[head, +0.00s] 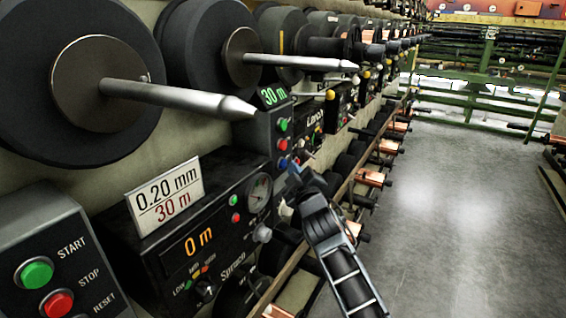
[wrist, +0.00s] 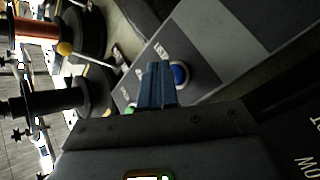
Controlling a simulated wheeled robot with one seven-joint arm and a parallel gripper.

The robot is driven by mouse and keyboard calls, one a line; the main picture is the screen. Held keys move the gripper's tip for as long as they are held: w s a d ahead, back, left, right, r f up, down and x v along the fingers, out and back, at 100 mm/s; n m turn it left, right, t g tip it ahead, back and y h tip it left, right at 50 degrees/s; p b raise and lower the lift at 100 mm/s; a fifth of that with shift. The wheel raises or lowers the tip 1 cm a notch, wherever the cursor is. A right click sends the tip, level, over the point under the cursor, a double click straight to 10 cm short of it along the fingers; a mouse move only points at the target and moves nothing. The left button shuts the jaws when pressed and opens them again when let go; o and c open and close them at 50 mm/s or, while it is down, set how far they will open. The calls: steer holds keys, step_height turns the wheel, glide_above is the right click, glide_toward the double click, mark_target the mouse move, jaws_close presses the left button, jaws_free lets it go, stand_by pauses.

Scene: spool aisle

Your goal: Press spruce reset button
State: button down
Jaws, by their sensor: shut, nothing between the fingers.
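The black machine marked Spruce (head: 232,262) stands in the middle of the head view, its display reading 0 m. Just beyond it is a grey button panel (head: 268,128) with green, red and blue buttons under a 30 m display. The blue button (head: 283,163) is lowest; in the wrist view the blue button (wrist: 181,75) sits beside a label that appears to read RESET. My gripper (head: 293,178) is shut and empty, its tips close to this button. In the wrist view my gripper's fingers (wrist: 156,70) partly overlap the button's edge; I cannot tell whether they touch it.
A nearer panel (head: 50,245) at lower left has START, STOP and RESET labels. A 0.20 mm, 30 m card (head: 165,195) stands on the machine. Metal spindles (head: 185,97) jut out above. Copper spools line a low rail. The aisle floor (head: 450,190) at right is clear.

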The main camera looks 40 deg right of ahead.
steer(key=shift+s+d+p, duration=0.2)
steer(key=shift+s+p, duration=0.1)
steer(key=shift+s, duration=0.25)
steer(key=s+d+p, duration=0.2)
steer(key=s+p, duration=0.3)
steer(key=p, duration=0.1)
steer(key=shift+s+p, duration=0.35)
stand_by(0.7)
